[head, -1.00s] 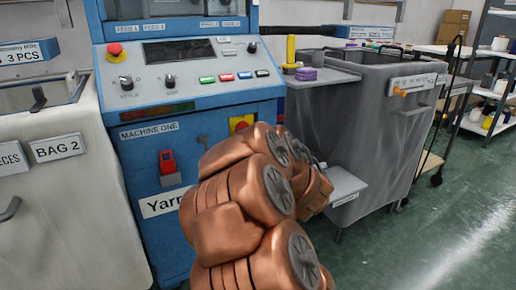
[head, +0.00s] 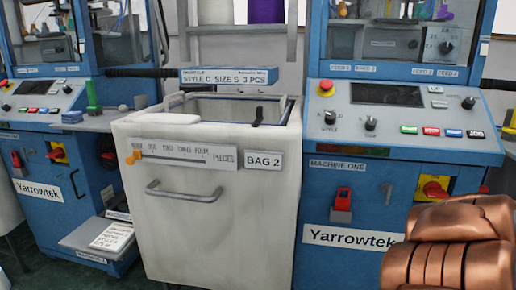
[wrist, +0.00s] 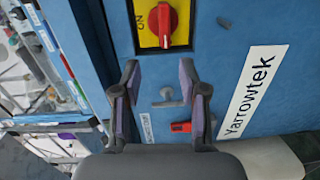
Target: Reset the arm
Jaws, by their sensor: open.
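My gripper (wrist: 159,75) is open and empty in the wrist view, its two fingers apart in front of the blue front of machine one. A red rotary switch (wrist: 167,18) on a yellow plate is just beyond the fingertips. A small grey T-shaped handle (wrist: 168,98) and a red part (wrist: 181,127) show between and beside the fingers. No contact with the machine is visible. In the head view only my copper-coloured arm shows, at the lower right; the gripper is out of that picture.
Machine one (head: 400,165) stands at the right, with its red switch (head: 435,189) and Yarrowtek label (head: 352,240). The pale BAG 2 bin (head: 215,215) stands in the middle. Another blue machine (head: 40,165) with a side shelf (head: 120,120) is at the left.

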